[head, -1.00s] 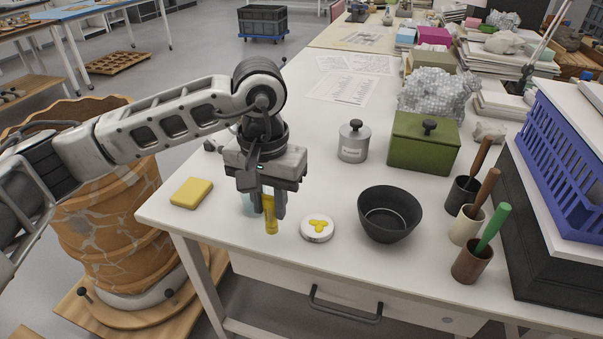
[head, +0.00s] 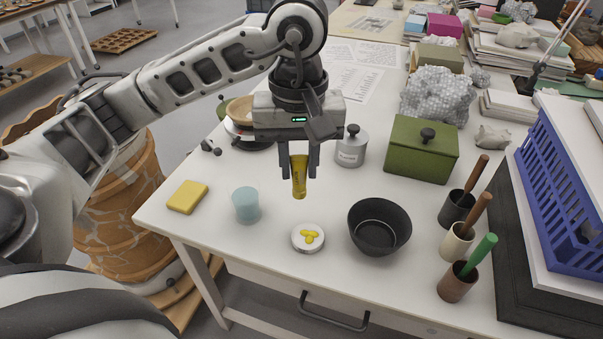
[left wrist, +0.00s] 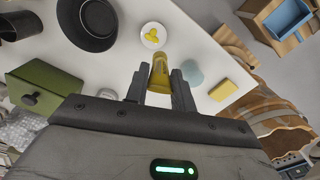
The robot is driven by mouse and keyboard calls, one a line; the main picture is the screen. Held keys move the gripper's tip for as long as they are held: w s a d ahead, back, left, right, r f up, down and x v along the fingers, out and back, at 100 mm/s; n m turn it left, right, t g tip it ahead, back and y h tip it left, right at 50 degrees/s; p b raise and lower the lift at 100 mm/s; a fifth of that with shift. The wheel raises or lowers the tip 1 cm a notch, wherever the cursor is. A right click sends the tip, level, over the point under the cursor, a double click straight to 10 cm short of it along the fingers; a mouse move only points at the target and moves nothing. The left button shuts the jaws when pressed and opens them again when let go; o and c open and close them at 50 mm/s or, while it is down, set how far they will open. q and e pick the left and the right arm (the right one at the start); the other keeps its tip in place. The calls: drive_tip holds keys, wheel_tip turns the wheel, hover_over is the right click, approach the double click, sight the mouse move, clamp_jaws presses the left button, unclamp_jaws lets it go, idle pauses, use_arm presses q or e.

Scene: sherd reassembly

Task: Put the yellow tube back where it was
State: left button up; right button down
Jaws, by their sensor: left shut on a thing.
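The yellow tube (head: 299,177) is held upright between the fingers of my left gripper (head: 299,165), above the white table. It also shows in the left wrist view (left wrist: 159,73), between the two dark fingertips (left wrist: 159,82). In the head view the tube is behind a small white dish (head: 308,238) with yellow pieces and to the right of a pale blue cup (head: 246,204). I cannot tell exactly how high it is above the table. My right gripper is not in view.
A yellow sponge (head: 187,197) lies at the table's left. A black bowl (head: 379,226), a grey lidded canister (head: 352,147) and a green box (head: 421,149) stand to the right. Cups with tool handles (head: 457,281) line the right side. The table (head: 215,240) is bare around the dish.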

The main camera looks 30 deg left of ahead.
use_arm(q)
drive_tip(key=shift+w+a+f+p, duration=0.1)
drive_tip(key=shift+w+a+f, duration=1.15)
drive_tip(key=shift+w+f, duration=0.8)
drive_tip(key=shift+w+a+f+p, duration=0.1)
drive_tip(key=shift+w+a+f, duration=1.1)
drive_tip(key=shift+w+f, duration=0.8)
drive_tip(key=shift+w+a+f+p, duration=0.1)
drive_tip(key=shift+w+a+f, duration=1.3)
drive_tip(key=shift+f, duration=1.1)
drive_tip(key=o, duration=1)
drive_tip(key=shift+w+d, duration=0.15)
drive_tip(key=shift+c, duration=0.2)
wheel_tip(320, 180, up, 12)
drive_tip(key=shift+r, duration=0.2)
